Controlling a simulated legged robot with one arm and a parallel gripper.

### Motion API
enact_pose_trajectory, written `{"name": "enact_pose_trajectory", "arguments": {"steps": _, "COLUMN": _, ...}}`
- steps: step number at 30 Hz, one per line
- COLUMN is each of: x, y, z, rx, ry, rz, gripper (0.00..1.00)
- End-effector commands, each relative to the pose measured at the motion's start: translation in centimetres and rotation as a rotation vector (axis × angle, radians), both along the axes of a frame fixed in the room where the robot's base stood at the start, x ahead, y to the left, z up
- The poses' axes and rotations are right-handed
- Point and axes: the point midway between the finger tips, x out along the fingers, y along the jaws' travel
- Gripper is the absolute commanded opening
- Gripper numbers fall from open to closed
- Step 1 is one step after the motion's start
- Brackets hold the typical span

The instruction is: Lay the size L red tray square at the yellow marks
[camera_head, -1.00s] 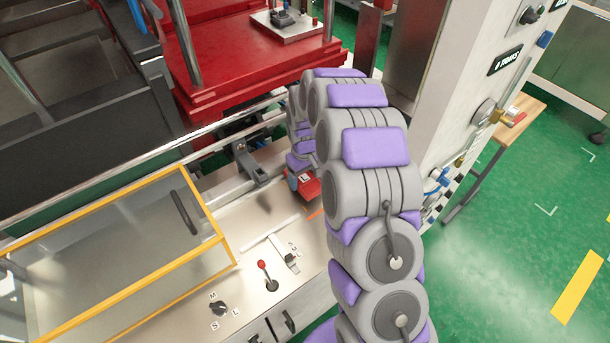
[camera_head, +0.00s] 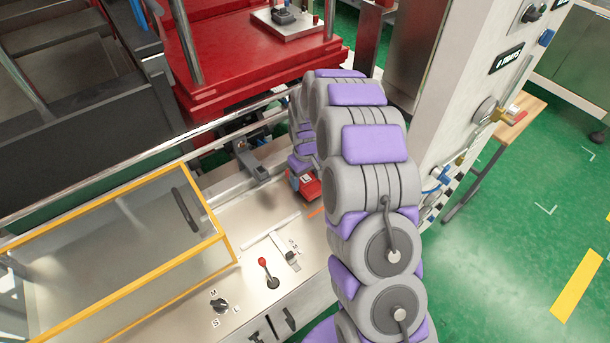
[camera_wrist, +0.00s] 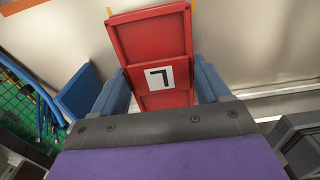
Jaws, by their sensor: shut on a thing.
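The red tray (camera_wrist: 150,42) carries a white label that reads as an upside-down L in the wrist view. My gripper (camera_wrist: 162,82) is shut on the tray, with one blue finger along each side. I cannot tell whether the tray touches the surface. In the head view the tray (camera_head: 309,188) shows small beside my arm, over the metal deck, near an orange-yellow mark (camera_head: 316,211). My arm hides part of it there.
The metal deck (camera_head: 290,225) holds a red-knobbed lever (camera_head: 266,272) and an M/S/L selector (camera_head: 220,305). A yellow-framed clear guard (camera_head: 130,265) stands left. A red machine block (camera_head: 245,60) rises behind, and a pale column (camera_head: 450,110) stands right of my arm.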

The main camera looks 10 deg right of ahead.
Motion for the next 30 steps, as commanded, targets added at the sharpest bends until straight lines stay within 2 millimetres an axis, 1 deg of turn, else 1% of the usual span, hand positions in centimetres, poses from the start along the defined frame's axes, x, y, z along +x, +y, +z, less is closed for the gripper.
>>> {"name": "enact_pose_trajectory", "arguments": {"steps": 20, "x": 0.0, "y": 0.1, "z": -1.5, "rx": -0.001, "ry": 0.002, "rz": -0.001, "gripper": 0.27}}
{"name": "enact_pose_trajectory", "arguments": {"steps": 21, "x": 0.0, "y": 0.1, "z": -1.5, "rx": -0.001, "ry": 0.001, "rz": -0.001, "gripper": 0.79}}
{"name": "enact_pose_trajectory", "arguments": {"steps": 27, "x": 0.0, "y": 0.0, "z": -1.5, "rx": 0.000, "ry": 0.000, "rz": -0.001, "gripper": 0.99}}
{"name": "enact_pose_trajectory", "arguments": {"steps": 30, "x": 0.0, "y": 0.0, "z": -1.5, "rx": 0.000, "ry": 0.000, "rz": -0.001, "gripper": 1.00}}
